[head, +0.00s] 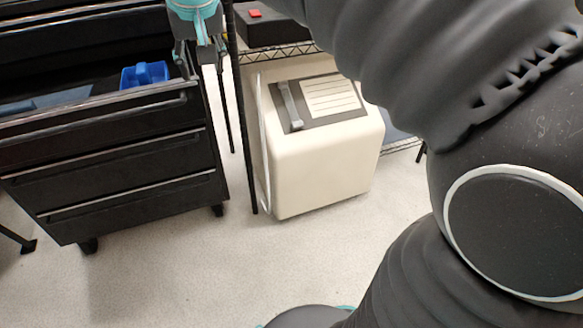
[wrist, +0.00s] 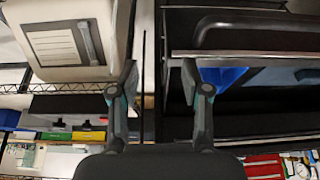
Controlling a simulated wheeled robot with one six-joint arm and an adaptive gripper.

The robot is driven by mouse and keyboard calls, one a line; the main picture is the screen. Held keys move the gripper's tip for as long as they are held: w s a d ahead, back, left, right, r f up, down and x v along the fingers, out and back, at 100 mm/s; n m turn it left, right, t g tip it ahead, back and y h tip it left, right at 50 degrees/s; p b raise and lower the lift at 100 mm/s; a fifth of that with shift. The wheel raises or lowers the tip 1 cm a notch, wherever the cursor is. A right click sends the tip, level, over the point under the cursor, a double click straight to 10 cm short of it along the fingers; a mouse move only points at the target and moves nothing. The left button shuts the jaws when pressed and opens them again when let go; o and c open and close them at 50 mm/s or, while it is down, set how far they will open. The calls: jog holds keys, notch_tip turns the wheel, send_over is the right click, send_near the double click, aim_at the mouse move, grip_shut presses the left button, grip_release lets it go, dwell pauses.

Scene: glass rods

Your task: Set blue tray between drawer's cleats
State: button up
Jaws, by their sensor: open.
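The blue tray (head: 146,75) sits inside the open top drawer (head: 95,122) of a black cabinet, toward the drawer's right end. The drawer's front wall hides its lower part. My gripper (head: 200,62) is open and empty, just right of the tray by the drawer's right front corner. In the wrist view my open fingers (wrist: 160,82) point toward the drawer edge, and part of the tray (wrist: 222,76) shows behind the right finger. I cannot make out the cleats in either view.
A thin black post (head: 240,120) stands close to the right of my gripper. A cream box-shaped unit (head: 320,165) stands right of it, below a wire shelf (head: 280,52). Two shut drawers (head: 125,175) lie below the open one. The pale floor (head: 200,270) in front is clear.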

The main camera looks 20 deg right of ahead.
jog(key=s+d+f, duration=0.4)
jog(key=s+f, duration=0.5)
jog(key=s, duration=0.1)
jog(key=s+d+f, duration=0.4)
jog(key=s+f, duration=0.5)
jog(key=s, duration=0.1)
jog(key=shift+s+f+t, duration=0.2)
jog(key=shift+s+t, duration=0.1)
jog(key=shift+t, duration=0.1)
jog(key=shift+r, duration=0.1)
notch_tip(320, 180, up, 4)
jog(key=p, duration=0.3)
jog(key=shift+f+p, duration=0.25)
jog(key=shift+p, duration=0.1)
